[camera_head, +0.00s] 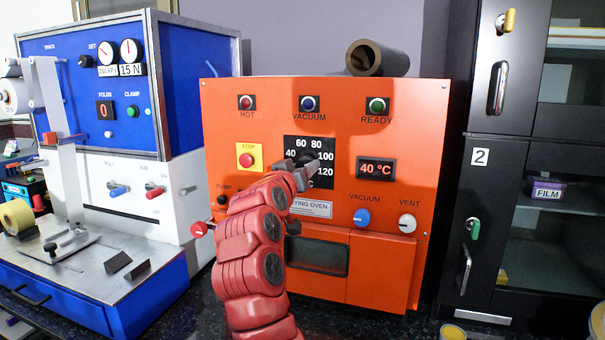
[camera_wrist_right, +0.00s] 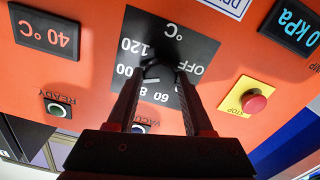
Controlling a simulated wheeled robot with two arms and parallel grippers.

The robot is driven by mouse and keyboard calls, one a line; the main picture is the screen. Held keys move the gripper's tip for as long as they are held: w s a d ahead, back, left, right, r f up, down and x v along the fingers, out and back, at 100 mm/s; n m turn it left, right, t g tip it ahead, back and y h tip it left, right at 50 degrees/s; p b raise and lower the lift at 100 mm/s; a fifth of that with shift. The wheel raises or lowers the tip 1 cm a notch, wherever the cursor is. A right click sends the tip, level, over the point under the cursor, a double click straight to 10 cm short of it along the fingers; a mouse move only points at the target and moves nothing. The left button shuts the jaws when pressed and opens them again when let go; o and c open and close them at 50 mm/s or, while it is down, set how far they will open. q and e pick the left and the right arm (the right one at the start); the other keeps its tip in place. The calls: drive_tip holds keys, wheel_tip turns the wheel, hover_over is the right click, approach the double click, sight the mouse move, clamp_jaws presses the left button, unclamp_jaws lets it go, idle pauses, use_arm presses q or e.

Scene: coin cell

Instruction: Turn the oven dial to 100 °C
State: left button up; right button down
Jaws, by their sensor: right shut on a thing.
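The orange drying oven (camera_head: 425,130) stands in the middle of the head view. Its dark dial (camera_head: 308,161) sits on a black scale plate (camera_head: 323,142) marked 40, 60, 80, 100 and 120 °C; OFF shows in the wrist view. My right gripper (camera_head: 300,171) reaches the dial from the front and is shut on it. In the wrist view, its two dark fingers lie on either side of the dial (camera_wrist_right: 159,72). The gripper partly covers the dial, and I cannot tell where its pointer stands. The temperature display (camera_head: 376,169) reads 40 °C. My left gripper is not in view.
A yellow-backed red stop button (camera_head: 248,159) is left of the dial. A blue vacuum knob (camera_head: 361,217) and white vent knob (camera_head: 407,223) are at lower right. A blue-and-white machine (camera_head: 190,90) stands left, a black cabinet (camera_head: 480,200) right. A pipe (camera_head: 378,58) lies on top.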

drive_tip(key=shift+f+m, duration=0.1)
drive_tip(key=shift+m, duration=0.2)
idle(0.4)
drive_tip(key=shift+c, duration=1.5)
unclamp_jaws()
drive_tip(key=v, duration=1.7)
drive_tip(key=shift+s, duration=0.2)
drive_tip(key=shift+w+a, duration=0.1)
